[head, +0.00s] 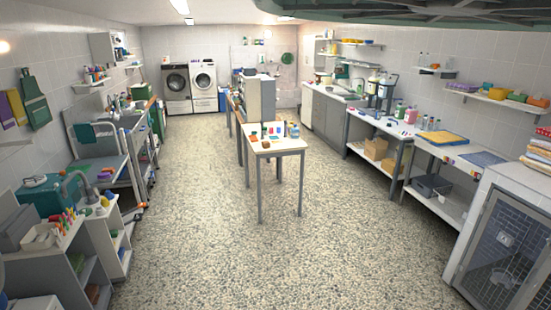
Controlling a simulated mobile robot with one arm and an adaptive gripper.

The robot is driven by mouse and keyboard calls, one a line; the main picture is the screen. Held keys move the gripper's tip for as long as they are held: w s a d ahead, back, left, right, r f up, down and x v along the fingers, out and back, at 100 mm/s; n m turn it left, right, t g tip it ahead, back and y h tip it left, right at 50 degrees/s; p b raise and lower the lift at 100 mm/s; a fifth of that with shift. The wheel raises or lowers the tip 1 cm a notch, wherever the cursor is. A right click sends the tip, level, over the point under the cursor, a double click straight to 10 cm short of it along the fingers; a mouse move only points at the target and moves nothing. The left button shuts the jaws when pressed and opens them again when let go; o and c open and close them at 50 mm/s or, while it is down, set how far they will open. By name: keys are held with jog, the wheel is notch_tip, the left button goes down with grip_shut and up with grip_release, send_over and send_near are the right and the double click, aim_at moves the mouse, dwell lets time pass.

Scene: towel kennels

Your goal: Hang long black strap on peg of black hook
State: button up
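I cannot make out a long black strap or a black hook with a peg in the head view; at this distance small items blur together. A dark green apron (34,99) hangs on the left wall, with a yellow cloth (17,107) and a purple cloth (5,112) beside it. What they hang from is too small to tell. A round green thing (287,58) hangs on the far wall. My gripper is not in view.
A white table (278,146) with bottles and small items stands mid-room. Left are grey shelves (88,262) and a trolley (97,165). Right are workbenches (382,125) and a kennel with a barred door (503,250). Washing machines (203,78) stand far back. The speckled floor (240,255) is clear.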

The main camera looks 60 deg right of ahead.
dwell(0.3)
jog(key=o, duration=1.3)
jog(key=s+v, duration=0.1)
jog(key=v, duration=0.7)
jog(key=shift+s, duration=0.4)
